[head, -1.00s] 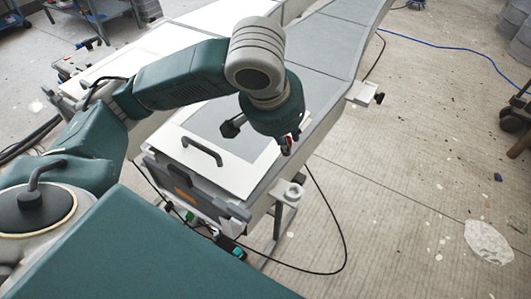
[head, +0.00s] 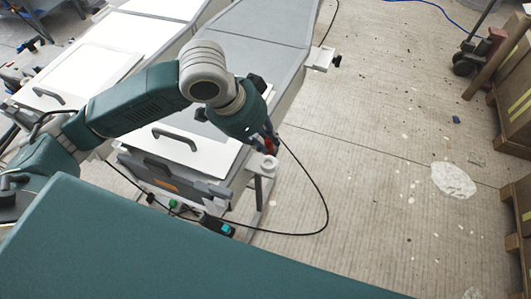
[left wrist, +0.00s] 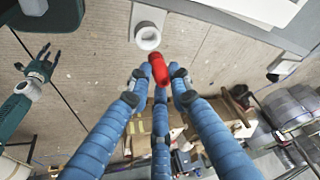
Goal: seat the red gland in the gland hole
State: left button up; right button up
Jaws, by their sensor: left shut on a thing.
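My left gripper (head: 270,146) is shut on the red gland (left wrist: 158,68), which also shows as a small red spot in the head view (head: 269,146). In the left wrist view the three blue fingers (left wrist: 158,78) hold it, and it sticks out past their tips, slightly tilted. The gland hole is in a pale round collar (left wrist: 148,37) on a bracket at the bench corner; the collar also shows in the head view (head: 268,164). The gland is close to the collar but apart from it. My right gripper (left wrist: 40,66) shows at the left wrist view's left edge, fingers spread and empty.
A white panel with a dark handle (head: 175,139) lies on the bench beside the collar. A black cable (head: 326,205) loops over the floor. Wooden crates (head: 512,100) stand at the right. The floor beyond the bench is mostly clear.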

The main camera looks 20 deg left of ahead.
pick_arm(q)
jog(key=shift+f, duration=3.4)
pick_arm(e)
jog(key=shift+w+d+r, duration=0.25)
jog(key=shift+w+d, duration=0.35)
jog(key=shift+w, duration=0.2)
pick_arm(q)
jog(key=shift+f, duration=0.1)
jog(key=o, duration=0.9)
jog(key=shift+c, duration=0.2)
pick_arm(e)
jog(key=shift+s, duration=0.15)
